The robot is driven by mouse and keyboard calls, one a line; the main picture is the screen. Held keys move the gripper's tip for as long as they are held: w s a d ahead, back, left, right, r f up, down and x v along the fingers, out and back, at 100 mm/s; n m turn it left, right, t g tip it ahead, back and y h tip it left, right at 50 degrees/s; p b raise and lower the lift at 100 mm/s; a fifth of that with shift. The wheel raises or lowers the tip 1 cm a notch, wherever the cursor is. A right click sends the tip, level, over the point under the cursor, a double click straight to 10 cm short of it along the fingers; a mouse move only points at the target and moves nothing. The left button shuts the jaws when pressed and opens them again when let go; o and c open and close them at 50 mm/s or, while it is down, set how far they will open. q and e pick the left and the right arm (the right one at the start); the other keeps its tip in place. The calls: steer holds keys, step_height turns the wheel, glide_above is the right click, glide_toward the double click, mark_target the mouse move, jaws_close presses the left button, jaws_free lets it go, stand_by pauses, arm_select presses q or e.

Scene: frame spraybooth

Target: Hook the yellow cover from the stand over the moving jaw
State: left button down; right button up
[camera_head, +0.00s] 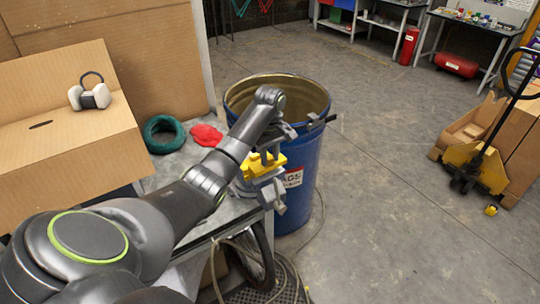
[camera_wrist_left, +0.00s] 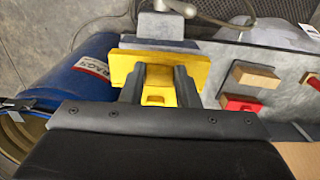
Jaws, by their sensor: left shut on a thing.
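The yellow cover (camera_head: 270,168) is in my left gripper (camera_head: 268,154), above or against the grey vise (camera_head: 274,193) at the bench corner. In the left wrist view, the yellow cover (camera_wrist_left: 196,63) is a wide plate with a small block. The two dark fingers of my left gripper (camera_wrist_left: 160,72) are shut on it. Grey vise metal (camera_wrist_left: 158,26) shows just beyond the plate. I cannot tell whether the cover touches the moving jaw, which is partly hidden. The stand is not clearly seen. My right gripper is not in view.
A blue drum (camera_head: 300,205) stands close beside the bench and my gripper. A red cloth (camera_head: 206,135), green coil (camera_head: 152,143) and cardboard box (camera_head: 75,150) are on the bench side. Wood-and-red blocks (camera_wrist_left: 240,104) lie on the bench. Open floor is at right.

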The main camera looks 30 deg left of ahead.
mark_target(270, 159)
arm_select(q)
steer(key=shift+f+b, duration=0.5)
steer(key=shift+f, duration=1.9)
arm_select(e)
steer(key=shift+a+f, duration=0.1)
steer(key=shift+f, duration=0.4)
arm_select(q)
steer(key=c, duration=1)
jaws_free()
steer(key=shift+r, duration=0.1)
